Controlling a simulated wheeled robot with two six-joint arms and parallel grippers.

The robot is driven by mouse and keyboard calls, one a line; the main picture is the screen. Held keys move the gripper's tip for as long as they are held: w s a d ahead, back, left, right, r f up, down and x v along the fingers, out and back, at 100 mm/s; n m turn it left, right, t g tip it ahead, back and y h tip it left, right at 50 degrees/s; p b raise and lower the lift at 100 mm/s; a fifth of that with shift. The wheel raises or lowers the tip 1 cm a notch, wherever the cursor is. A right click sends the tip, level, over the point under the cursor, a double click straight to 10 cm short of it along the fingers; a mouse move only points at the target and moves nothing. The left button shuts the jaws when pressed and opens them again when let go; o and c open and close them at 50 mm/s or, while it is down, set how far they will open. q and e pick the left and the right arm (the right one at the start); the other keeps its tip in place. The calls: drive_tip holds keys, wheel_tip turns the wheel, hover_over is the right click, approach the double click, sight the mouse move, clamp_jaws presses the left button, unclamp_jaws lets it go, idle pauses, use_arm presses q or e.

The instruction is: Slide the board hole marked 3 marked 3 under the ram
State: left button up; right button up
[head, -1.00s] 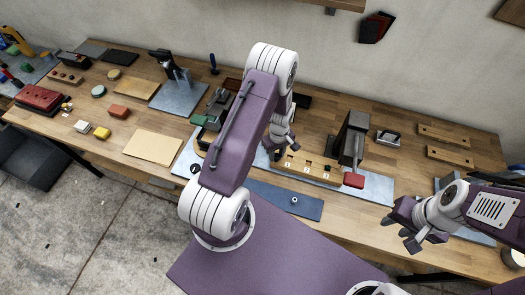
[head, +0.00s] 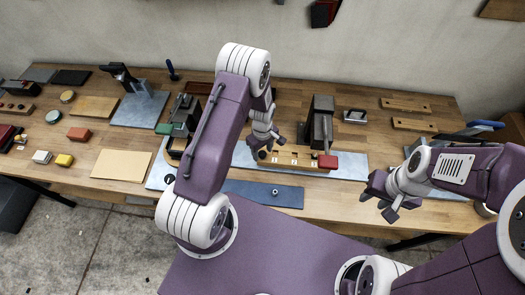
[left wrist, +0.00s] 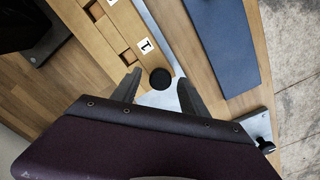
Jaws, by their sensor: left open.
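The wooden board (head: 300,166) lies on a grey base plate (head: 350,164) on the bench, with small number labels. In the left wrist view the label 1 (left wrist: 146,46) is nearest the black round knob (left wrist: 160,78) at the board's end. My left gripper (left wrist: 161,93) is open, its fingers apart on either side of the knob; I cannot tell whether they touch it. In the head view my left gripper (head: 263,147) is at the board's left end. The dark press with the ram (head: 320,122) stands by the board's right part. My right gripper (head: 380,200) is open and empty in front of the bench.
A blue strip (head: 262,193) lies in front of the board. A green-ended fixture (head: 165,129) stands left of my left arm. Wooden bars (head: 405,105) lie at the back right.

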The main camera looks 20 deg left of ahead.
use_arm(q)
drive_tip(key=shift+r, duration=0.35)
wheel_tip(320, 180, up, 8)
drive_tip(key=b, duration=0.2)
drive_tip(key=shift+r, duration=0.15)
